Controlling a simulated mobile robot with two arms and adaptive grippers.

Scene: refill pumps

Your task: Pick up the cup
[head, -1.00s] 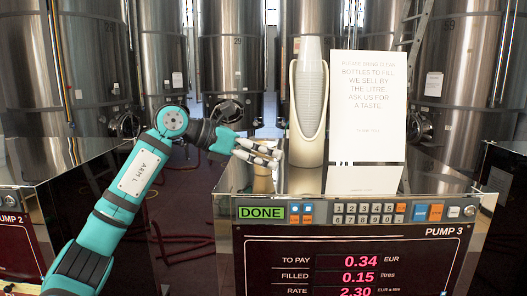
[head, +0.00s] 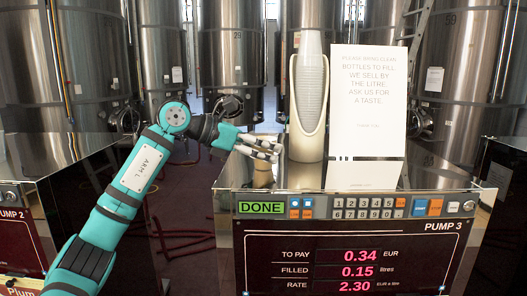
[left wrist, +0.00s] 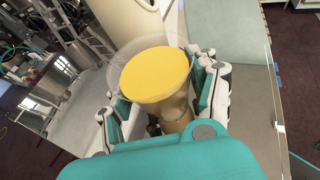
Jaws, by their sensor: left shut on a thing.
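The cup (left wrist: 157,78) is clear and holds yellow liquid. In the left wrist view it sits between the fingers of my left gripper (left wrist: 165,95), which is shut on its sides. In the head view my left gripper (head: 262,149) is over the left part of the top of pump 3 (head: 235,178), left of the cream holder. A yellowish patch shows below the fingers there; I cannot tell whether it is the cup or its reflection. My right gripper is out of view.
A cream holder (head: 322,140) with stacked clear cups stands close right of the gripper. A white sign (head: 368,95) stands right of it. Large steel tanks (head: 232,60) stand behind.

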